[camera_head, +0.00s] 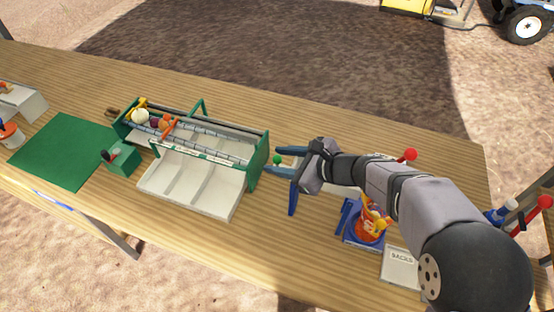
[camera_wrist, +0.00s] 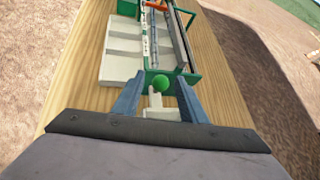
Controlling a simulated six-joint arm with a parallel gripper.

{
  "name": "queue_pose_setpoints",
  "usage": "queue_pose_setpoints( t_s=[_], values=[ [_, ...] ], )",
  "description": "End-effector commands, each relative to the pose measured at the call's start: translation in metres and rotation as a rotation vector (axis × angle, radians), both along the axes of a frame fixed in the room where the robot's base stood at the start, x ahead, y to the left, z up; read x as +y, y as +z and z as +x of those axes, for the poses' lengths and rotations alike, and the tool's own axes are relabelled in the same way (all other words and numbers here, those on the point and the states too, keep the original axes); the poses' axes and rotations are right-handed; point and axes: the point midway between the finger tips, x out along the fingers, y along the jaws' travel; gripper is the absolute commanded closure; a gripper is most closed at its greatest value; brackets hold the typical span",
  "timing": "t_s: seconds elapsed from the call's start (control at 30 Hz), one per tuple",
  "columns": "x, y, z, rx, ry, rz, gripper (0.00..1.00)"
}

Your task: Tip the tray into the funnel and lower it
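My gripper (camera_head: 270,159) has two blue fingers and points left at the right end of a green-framed machine. A white part (camera_wrist: 160,107) shows below the knob. The machine has a white compartmented tray (camera_head: 190,190) along its front; the tray (camera_wrist: 124,45) also shows in the wrist view. I cannot clearly identify the funnel.
Several vegetables (camera_head: 150,118) lie at the machine's left end. A green mat (camera_head: 65,153) and small green box (camera_head: 122,158) are further left. An orange container (camera_head: 368,228) on a blue base and a labelled white box (camera_head: 400,266) stand near my arm. A red-knobbed lever (camera_head: 409,155) stands behind it.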

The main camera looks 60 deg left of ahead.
Motion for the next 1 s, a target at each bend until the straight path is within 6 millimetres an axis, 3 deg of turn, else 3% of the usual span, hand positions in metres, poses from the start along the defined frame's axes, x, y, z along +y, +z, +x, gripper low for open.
queue_pose_setpoints(
  t_s=[0.5,1.0],
  values=[
    [-0.044,0.029,0.023,0.0,-0.002,-0.001,0.62],
    [-0.047,0.031,0.023,0.001,0.0,-0.002,0.62]
  ],
)
